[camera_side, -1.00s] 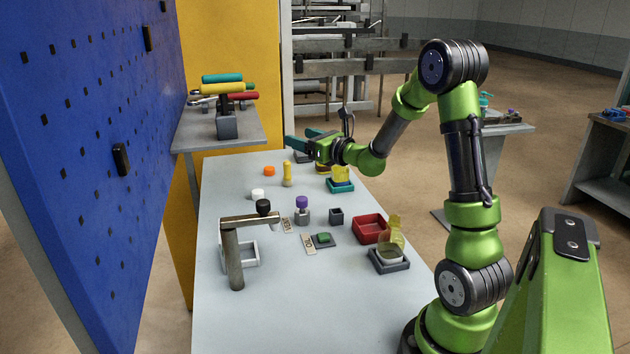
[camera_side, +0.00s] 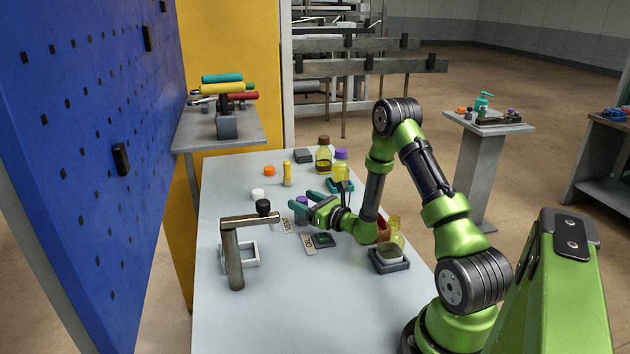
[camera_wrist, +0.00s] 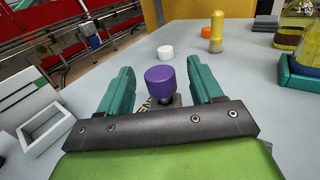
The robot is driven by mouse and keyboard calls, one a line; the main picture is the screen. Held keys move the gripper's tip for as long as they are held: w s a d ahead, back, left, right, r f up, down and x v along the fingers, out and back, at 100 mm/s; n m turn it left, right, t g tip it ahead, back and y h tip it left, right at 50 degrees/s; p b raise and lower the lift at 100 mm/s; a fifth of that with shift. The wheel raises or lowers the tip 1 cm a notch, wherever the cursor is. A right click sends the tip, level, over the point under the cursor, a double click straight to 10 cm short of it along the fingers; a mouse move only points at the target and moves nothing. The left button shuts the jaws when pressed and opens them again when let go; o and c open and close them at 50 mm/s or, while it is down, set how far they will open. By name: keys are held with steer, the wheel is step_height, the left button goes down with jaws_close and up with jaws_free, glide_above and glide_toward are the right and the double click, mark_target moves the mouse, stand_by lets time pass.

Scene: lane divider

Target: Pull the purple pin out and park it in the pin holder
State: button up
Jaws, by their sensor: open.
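The purple pin (camera_wrist: 161,78) stands upright with its round purple head between the two teal fingers of my gripper (camera_wrist: 160,66) in the wrist view. The fingers are spread, with a gap on each side of the head. In the side view the purple pin (camera_side: 301,202) shows partly between the fingers of my gripper (camera_side: 297,198), low over the table. The grey block under the pin is mostly hidden by the gripper. A small dark open box, possibly the pin holder, showed right of the pin earlier; my gripper now hides it.
A grey post with an arm and black knob (camera_side: 263,207) stands left of the gripper. A white square frame (camera_wrist: 42,128) is beside it. A white cap (camera_wrist: 165,52), yellow bottle (camera_wrist: 216,32) and orange cap (camera_side: 269,170) stand beyond. A grey tray (camera_side: 389,262) is at front right.

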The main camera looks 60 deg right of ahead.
steer(key=shift+w+d+r, duration=0.1)
steer(key=shift+w+d, duration=0.05)
steer(key=shift+w, duration=0.6)
steer(key=shift+w+d+r, duration=0.1)
steer(key=shift+w+d, duration=0.05)
steer(key=shift+w, duration=0.6)
steer(key=c, duration=1.1)
steer(key=shift+o, duration=0.2)
steer(key=shift+r, duration=0.1)
step_height(320, 180, up, 10)
steer(key=shift+f, duration=0.1)
steer(key=shift+r, duration=2.75)
